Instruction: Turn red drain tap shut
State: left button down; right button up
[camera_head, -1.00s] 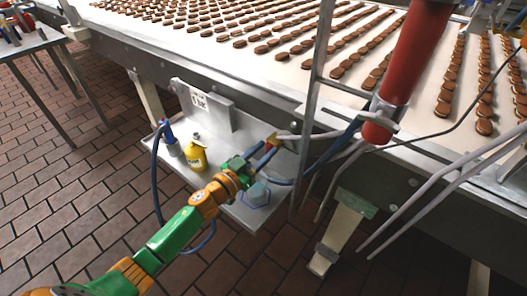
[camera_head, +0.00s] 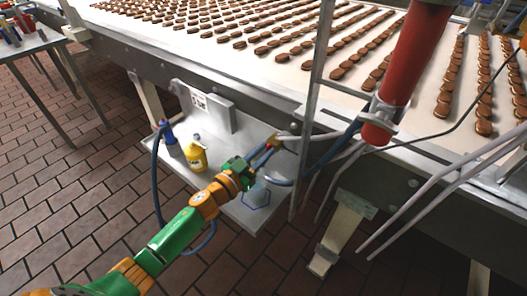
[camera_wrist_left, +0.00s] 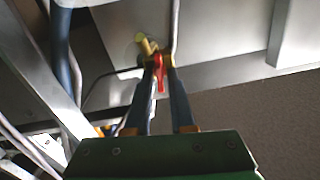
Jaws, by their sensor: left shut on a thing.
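The red drain tap (camera_wrist_left: 160,72) sits below a brass-yellow fitting (camera_wrist_left: 146,46) under the conveyor. My left gripper (camera_wrist_left: 163,66) is shut on the tap's red handle, with a dark finger on each side of it. In the head view, my left gripper (camera_head: 270,147) reaches in from the lower left to the tap, over the right part of the grey shelf. The tap is small there and mostly hidden by the fingertips. My right gripper is not in view.
The grey shelf (camera_head: 240,212) carries a yellow bottle (camera_head: 195,158) and a blue-topped bottle (camera_head: 170,143). A metal post (camera_head: 308,130), pipes and a red cylinder (camera_head: 408,60) stand to the right. The conveyor (camera_head: 180,38) carries rows of brown biscuits behind.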

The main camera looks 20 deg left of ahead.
pick_arm(q)
jog(key=m, duration=0.4)
jog(key=shift+d+f, duration=0.1)
jog(key=shift+s+d+f+m+b, duration=0.1)
jog(key=shift+m+b, duration=0.25)
jog(key=shift+m, duration=2.7)
jog(key=shift+d+f+m+b, duration=0.1)
jog(key=shift+m+b, duration=0.25)
jog(key=shift+m, duration=2.7)
jog(key=c, duration=1)
grip_release()
jog(key=shift+a, duration=0.1)
jog(key=shift+o, duration=0.2)
jog(key=shift+s, duration=0.1)
